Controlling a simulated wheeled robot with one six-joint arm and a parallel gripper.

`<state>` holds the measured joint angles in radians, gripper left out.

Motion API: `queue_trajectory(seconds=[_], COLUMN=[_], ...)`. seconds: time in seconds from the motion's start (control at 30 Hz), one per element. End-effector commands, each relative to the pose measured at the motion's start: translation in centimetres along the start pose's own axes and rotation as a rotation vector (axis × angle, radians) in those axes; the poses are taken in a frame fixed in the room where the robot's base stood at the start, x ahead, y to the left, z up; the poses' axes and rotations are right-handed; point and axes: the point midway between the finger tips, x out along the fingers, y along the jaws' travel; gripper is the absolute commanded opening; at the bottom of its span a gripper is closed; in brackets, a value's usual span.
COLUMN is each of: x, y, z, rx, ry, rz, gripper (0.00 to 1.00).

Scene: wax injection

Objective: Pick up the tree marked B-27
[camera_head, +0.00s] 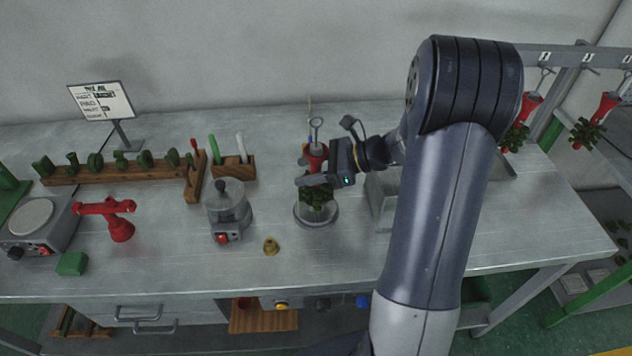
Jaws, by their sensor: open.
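A wax tree with a red cup (315,158), a metal hook on top and dark green pieces below stands on a round grey base (316,220) in the middle of the bench. My gripper (312,181) is open and level with the tree, reaching in from the right. Its fingers overlap the middle of the tree in this view, and I cannot tell whether they touch it. Two more red and green trees hang from a rail at the right, one beside my arm (515,136) and one farther right (588,133). No B-27 mark is readable on any tree.
A grey wax pot (228,208) and a small brass piece (270,246) stand left of the tree. A red tool (118,222), a wooden rack of green pieces (112,169) and a sign (102,101) are farther left. A grey bin (381,198) is partly behind my arm.

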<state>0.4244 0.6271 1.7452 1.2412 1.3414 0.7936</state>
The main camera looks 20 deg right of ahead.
Motion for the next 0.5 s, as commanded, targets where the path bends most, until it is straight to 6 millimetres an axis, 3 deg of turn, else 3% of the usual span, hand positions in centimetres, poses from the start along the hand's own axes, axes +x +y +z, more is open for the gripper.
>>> queue_trajectory(seconds=[0.1,0.5], x=[-0.03,-0.07], y=[-0.01,-0.01], z=[-0.01,0.01], rx=[0.000,-0.001], ry=[0.000,0.000], rz=[0.000,0.000], gripper=[0.46,0.13])
